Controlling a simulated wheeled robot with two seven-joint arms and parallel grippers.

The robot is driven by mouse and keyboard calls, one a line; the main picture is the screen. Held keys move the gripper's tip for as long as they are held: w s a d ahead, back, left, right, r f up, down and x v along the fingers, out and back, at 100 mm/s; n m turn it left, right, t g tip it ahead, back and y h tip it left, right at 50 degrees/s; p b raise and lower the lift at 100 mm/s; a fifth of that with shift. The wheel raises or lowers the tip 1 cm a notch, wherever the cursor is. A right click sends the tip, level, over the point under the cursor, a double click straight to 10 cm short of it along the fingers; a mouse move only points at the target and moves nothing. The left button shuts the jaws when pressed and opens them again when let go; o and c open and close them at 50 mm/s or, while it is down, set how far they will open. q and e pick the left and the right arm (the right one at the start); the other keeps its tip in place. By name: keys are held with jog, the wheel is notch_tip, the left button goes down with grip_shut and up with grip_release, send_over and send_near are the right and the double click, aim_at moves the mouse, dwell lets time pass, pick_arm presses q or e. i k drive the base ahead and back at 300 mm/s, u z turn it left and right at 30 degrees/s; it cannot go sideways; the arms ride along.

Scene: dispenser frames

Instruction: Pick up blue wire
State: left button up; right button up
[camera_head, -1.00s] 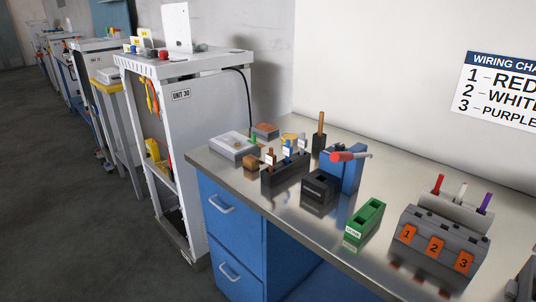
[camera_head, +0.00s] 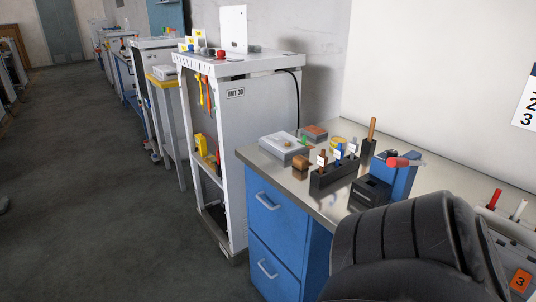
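The blue wire (camera_head: 338,153) stands upright in a black holder (camera_head: 332,180) on the steel-topped workbench, with a white tag at it. A brown wire (camera_head: 322,160) stands to its left and a grey one (camera_head: 352,149) to its right in the same holder. Neither of my grippers is in view. A dark, ribbed arm part, seemingly mine, fills the lower right and hides part of the bench.
A blue vise (camera_head: 402,182) with a red handle end and a black box (camera_head: 370,192) stand right of the holder. A grey case (camera_head: 284,146) lies left of it. A white cabinet (camera_head: 243,130) stands beside the blue-drawer bench (camera_head: 276,215). Grey floor at left is open.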

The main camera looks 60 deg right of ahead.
aim_at(338, 153)
jog(key=u, duration=0.1)
jog(key=i, duration=1.75)
jog(key=z, duration=1.75)
